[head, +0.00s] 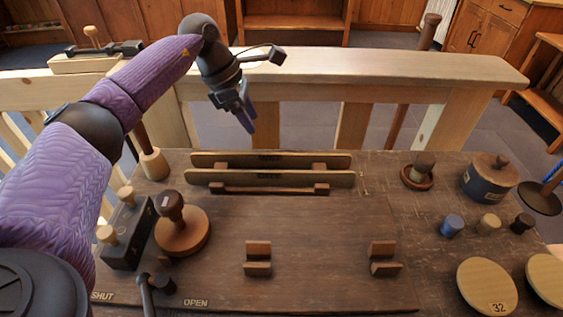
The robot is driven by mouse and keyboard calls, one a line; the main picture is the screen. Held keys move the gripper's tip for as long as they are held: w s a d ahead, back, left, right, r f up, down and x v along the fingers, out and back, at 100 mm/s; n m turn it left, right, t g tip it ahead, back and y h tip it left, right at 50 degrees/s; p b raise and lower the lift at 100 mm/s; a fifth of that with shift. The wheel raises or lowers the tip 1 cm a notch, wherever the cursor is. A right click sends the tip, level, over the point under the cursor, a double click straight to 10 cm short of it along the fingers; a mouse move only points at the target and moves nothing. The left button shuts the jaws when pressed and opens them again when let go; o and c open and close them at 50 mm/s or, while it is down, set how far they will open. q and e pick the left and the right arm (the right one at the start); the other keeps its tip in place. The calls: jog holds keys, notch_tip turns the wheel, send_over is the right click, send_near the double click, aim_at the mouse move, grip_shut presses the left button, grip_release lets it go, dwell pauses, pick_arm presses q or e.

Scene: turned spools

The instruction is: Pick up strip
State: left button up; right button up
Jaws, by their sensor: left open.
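Two long flat wooden strips stand on edge, one behind the other, at the back of the dark work board (330,220). The rear strip (220,159) and the front strip (220,177) each carry dark lettering too small to read surely. A low brown rack (270,190) stands at their foot. My left gripper (247,117) is open and empty, hanging above and behind the strips, left of their middle, apart from them. My right gripper is not in view.
Two slotted brown blocks (258,258) (385,258) sit in front. A round knobbed wooden disc (183,233), a dark box with pegs (128,233) and a lever (152,288) stand left. A blue lidded pot (490,178), small spools and pale discs (487,287) stand right. The board's middle is clear.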

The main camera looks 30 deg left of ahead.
aim_at(269, 154)
pick_arm(q)
jog(key=b+x, duration=0.1)
jog(key=x, duration=0.2)
jog(key=b+x, duration=0.2)
jog(key=x, duration=0.1)
jog(key=s+b+x, duration=0.1)
jog(key=x, duration=0.2)
jog(key=shift+a+f, duration=0.1)
jog(key=shift+f, duration=0.05)
jog(key=shift+w+d+f+b, duration=0.2)
jog(key=shift+f+b, duration=0.15)
jog(key=shift+r, duration=0.2)
grip_shut()
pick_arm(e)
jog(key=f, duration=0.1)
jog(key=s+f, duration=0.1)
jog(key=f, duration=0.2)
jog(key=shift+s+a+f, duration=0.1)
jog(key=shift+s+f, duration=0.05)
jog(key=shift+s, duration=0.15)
